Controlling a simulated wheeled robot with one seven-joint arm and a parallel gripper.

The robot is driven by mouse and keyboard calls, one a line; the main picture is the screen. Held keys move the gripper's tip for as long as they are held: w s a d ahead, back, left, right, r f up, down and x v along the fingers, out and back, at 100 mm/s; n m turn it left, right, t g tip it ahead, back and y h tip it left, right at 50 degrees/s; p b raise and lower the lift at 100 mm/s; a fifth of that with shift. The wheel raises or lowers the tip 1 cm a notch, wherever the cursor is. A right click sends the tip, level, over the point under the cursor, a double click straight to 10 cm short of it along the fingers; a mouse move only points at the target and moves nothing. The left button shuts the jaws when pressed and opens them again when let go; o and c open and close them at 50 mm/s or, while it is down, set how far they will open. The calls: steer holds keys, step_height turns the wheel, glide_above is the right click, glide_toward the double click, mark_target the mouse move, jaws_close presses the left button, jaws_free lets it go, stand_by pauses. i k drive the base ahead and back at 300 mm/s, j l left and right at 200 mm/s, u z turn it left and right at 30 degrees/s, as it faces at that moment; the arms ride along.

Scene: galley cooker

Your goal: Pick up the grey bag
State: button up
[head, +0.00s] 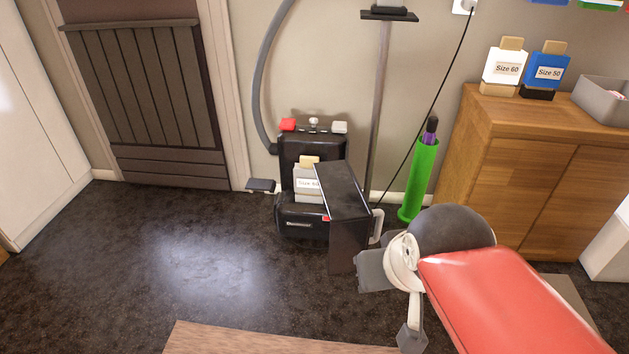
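A light grey bag (306,184) with a tan top and a white "Size" label, its number partly unreadable, sits upright inside the black vacuum cleaner (297,222). The vacuum's black front cover (343,190) stands swung open to the right and hides the bag's right edge. My gripper (385,275) is low at centre right, to the right of and nearer than the vacuum, apart from the bag. My red arm comes in from the lower right. The fingers are not clear enough to tell if they are open.
A white "Size 60" bag (505,68) and a blue "Size 50" bag (546,72) stand on the wooden cabinet (503,170) beside a grey bin (604,98). A green cylinder (421,180) stands between vacuum and cabinet. A power cord (437,98) hangs there. The dark floor at left is clear.

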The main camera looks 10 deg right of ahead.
mark_target(305, 182)
steer(key=i+j+z, duration=0.1)
steer(key=z, duration=1.2)
steer(key=j+z, duration=0.3)
steer(key=j, duration=0.25)
steer(key=j+z, duration=0.3)
steer(key=j, duration=0.25)
steer(key=j+z, duration=0.3)
steer(key=j, duration=0.25)
steer(key=k+j+z, duration=0.1)
steer(key=j+z, duration=0.2)
steer(key=j, duration=0.25)
steer(key=k+j+z, duration=0.15)
steer(key=j+z, duration=0.15)
steer(key=j, duration=0.2)
steer(key=k+j, duration=0.15)
steer(key=j, duration=0.2)
steer(key=k+j, duration=0.1)
steer(key=j, duration=0.25)
steer(key=k+j, duration=0.15)
steer(key=j, duration=0.15)
steer(key=k+j, duration=0.1)
steer(key=j, duration=0.25)
steer(key=k+j, duration=0.15)
steer(key=j, duration=0.2)
